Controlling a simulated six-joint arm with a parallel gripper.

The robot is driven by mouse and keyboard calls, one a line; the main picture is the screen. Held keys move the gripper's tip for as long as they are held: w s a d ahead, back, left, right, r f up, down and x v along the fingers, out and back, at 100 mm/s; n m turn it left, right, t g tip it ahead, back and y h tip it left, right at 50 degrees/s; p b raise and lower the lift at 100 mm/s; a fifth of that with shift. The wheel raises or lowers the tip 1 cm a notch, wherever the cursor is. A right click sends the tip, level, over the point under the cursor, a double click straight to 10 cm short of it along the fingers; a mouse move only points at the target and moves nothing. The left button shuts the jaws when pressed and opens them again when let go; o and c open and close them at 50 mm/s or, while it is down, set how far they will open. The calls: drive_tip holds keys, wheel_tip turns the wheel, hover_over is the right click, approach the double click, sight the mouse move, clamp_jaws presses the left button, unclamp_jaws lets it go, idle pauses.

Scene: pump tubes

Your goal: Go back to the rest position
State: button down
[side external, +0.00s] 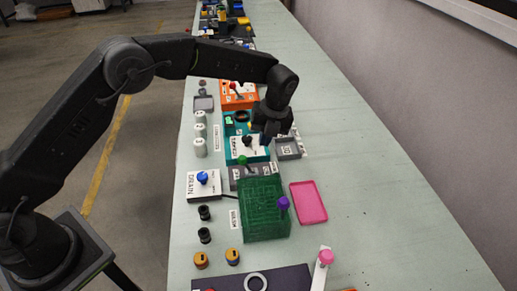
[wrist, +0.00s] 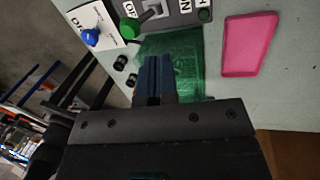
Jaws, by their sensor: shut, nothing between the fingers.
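My gripper (side external: 266,138) hangs from my bent arm above the teal box (side external: 232,128) and its white labelled plate, in the middle of the bench. In the wrist view my gripper (wrist: 158,68) shows its two dark fingers together with nothing held between them. The fingers cover part of the green ribbed box (wrist: 185,50), which also shows in the side view (side external: 262,222). From the side view I cannot tell the exact height of the fingertips over the teal box.
A white DRAIN box with a blue knob (side external: 202,177) and a green-knobbed lever (side external: 242,161) stand nearby. A purple knob (side external: 283,203) rises at the green box. A pink tray (side external: 309,203) lies to its right. An orange box (side external: 240,100) stands behind. The bench's right side is clear.

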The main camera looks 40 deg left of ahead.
drive_tip(key=s+a+r+n+t+h, duration=0.1)
drive_tip(key=s+a+r+n+t, duration=0.15)
drive_tip(key=s+r+n, duration=0.55)
drive_tip(key=s+a+r+n+t, duration=0.1)
drive_tip(key=s+a+r+n, duration=0.3)
drive_tip(key=r, duration=0.8)
drive_tip(key=s+a+n+t, duration=0.1)
drive_tip(key=s+a+n, duration=0.1)
drive_tip(key=s+n, duration=0.6)
drive_tip(key=s+a+f+n+t+h, duration=0.1)
drive_tip(key=s+n+t, duration=0.1)
drive_tip(key=s+n, duration=0.6)
drive_tip(key=s, duration=0.4)
drive_tip(key=shift+a+f, duration=0.25)
drive_tip(key=shift+a, duration=0.15)
